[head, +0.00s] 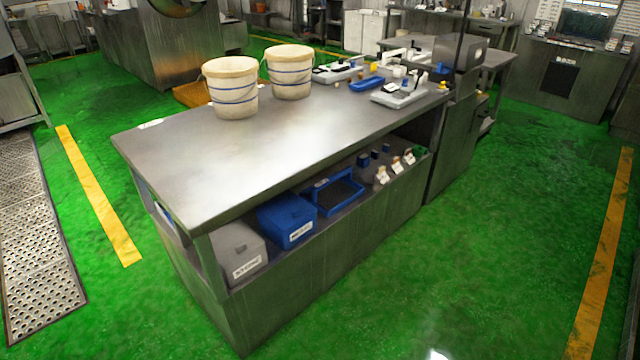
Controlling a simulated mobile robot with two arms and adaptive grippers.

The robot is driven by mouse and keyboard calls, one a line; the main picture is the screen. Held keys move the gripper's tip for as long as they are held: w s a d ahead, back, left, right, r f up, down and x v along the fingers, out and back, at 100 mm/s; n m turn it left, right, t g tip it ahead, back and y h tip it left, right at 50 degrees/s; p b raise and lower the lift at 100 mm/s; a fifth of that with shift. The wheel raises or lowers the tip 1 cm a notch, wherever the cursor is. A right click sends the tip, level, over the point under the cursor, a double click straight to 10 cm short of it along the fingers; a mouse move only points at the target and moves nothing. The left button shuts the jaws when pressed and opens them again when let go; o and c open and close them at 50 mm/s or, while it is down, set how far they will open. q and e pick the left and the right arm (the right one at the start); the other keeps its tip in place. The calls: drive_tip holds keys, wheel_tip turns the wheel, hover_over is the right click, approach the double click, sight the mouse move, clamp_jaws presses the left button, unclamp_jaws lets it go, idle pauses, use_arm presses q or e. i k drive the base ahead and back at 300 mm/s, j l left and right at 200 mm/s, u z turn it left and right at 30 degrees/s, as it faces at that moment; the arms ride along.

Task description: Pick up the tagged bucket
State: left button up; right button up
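Two cream buckets with blue bands stand upright on the steel table (190,155). The left bucket (233,88) is nearer to me, and the right bucket (289,72) stands just behind it to the right. Both have lids or closed-looking tops and thin wire handles. I cannot make out a tag on either one at this size. Neither of my grippers shows in the head view.
Scales (400,95), a blue tray (366,83) and small items crowd the table's right end. The table's left end is bare. A blue box (287,220) and a grey box (238,252) sit on the shelf below. Green floor is open in front and right.

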sight(232, 81)
drive_tip(key=z, duration=0.75)
drive_tip(key=j, duration=0.55)
drive_tip(key=j+z, duration=0.15)
drive_tip(key=j, duration=0.45)
drive_tip(key=j+z, duration=0.15)
drive_tip(key=j, duration=0.45)
drive_tip(key=j+z, duration=0.1)
drive_tip(key=j, duration=0.55)
drive_tip(key=j+z, duration=0.15)
drive_tip(key=j, duration=0.45)
drive_tip(key=j+z, duration=0.15)
drive_tip(key=j, duration=0.45)
drive_tip(key=k+j+z, duration=0.15)
drive_tip(key=j, duration=0.4)
